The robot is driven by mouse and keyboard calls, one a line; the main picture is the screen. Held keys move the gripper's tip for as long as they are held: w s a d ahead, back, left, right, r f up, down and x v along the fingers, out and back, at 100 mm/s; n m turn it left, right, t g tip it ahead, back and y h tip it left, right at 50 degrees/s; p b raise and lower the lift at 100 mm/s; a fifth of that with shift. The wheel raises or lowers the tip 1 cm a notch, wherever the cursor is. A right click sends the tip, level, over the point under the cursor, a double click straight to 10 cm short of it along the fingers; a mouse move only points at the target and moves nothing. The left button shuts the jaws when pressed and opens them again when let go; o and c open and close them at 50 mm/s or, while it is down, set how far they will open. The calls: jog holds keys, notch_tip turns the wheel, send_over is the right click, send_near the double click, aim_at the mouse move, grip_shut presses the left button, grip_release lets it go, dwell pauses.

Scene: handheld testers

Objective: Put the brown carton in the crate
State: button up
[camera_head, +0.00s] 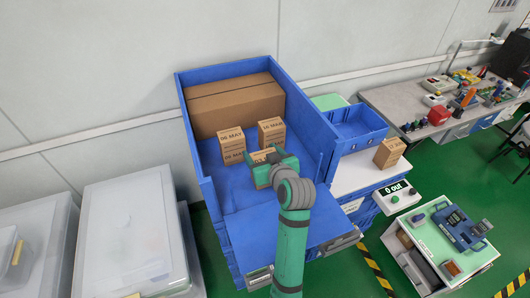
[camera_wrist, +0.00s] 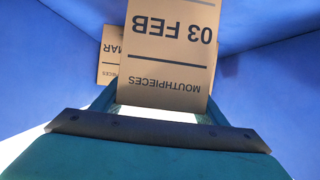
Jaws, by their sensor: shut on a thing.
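My gripper (camera_head: 263,166) is inside a large open-fronted blue bin (camera_head: 319,125) and is shut on a small brown carton (camera_head: 262,156). In the wrist view the held carton (camera_wrist: 170,50) sits between the fingers, its printed face reading "03 FEB" and "MOUTHPIECES" upside down. I cannot tell whether its base touches the bin floor. A smaller, empty blue crate (camera_head: 359,130) stands to the right, outside the bin. Another brown carton (camera_head: 389,153) stands on the white surface near that crate.
Two small cartons, one left (camera_head: 232,146) and one right (camera_head: 271,131), stand just behind the held carton. A big brown box (camera_head: 235,105) fills the bin's back. The bin's side walls rise around my gripper.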

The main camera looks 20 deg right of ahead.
jog(key=shift+f, duration=0.1)
jog(key=o, duration=1.2)
jog(key=shift+c, duration=0.2)
jog(key=shift+s+d, duration=0.1)
jog(key=shift+d, duration=0.05)
jog(key=shift+s+d+r, duration=0.1)
jog(key=shift+s+r, duration=0.1)
jog(key=shift+r, duration=0.05)
jog(key=v, duration=1.1)
jog(key=shift+s+r, duration=0.15)
